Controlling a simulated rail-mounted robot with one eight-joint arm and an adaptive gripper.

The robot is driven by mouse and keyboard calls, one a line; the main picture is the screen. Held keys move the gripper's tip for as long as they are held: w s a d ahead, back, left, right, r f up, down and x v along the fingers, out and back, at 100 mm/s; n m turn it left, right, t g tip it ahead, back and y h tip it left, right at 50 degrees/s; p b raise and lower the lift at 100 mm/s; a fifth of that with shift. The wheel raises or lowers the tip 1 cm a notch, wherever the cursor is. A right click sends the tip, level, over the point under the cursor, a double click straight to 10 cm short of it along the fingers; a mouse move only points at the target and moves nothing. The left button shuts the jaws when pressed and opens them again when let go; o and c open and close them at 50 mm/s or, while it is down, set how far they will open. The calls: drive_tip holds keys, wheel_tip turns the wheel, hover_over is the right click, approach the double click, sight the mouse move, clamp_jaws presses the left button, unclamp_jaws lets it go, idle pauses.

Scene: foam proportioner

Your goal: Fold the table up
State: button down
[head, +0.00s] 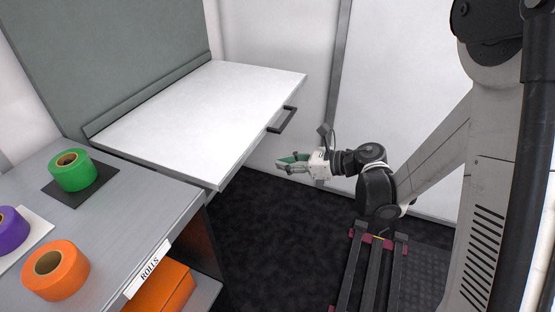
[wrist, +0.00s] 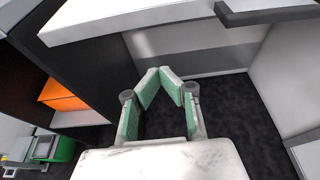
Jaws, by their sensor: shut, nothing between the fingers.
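The white fold-down table (head: 205,115) stands out level from the grey wall panel. A dark bar handle (head: 282,119) is on its front edge. In the wrist view the table's edge (wrist: 130,22) crosses the top, and the handle (wrist: 268,13) shows at the top right. My gripper (head: 280,164) is off the table's front edge, below and to the right of the handle in the head view, and touches neither. Its green-padded fingers meet at the tips in the wrist view (wrist: 160,72), with nothing between them.
A grey counter (head: 120,230) at the left holds green (head: 73,171), orange (head: 55,270) and purple (head: 10,228) rolls. Its label reads "ROLLS", with an orange box (head: 160,287) below. Dark floor (head: 270,240) lies clear under my gripper. White wall panels stand behind.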

drive_tip(key=w+a+r+b, duration=0.1)
drive_tip(key=w+a+b, duration=0.1)
drive_tip(key=a, duration=0.5)
drive_tip(key=shift+w+a+r, duration=0.15)
drive_tip(key=shift+w+a, duration=0.05)
drive_tip(key=shift+w, duration=0.25)
drive_tip(key=shift+r, duration=0.1)
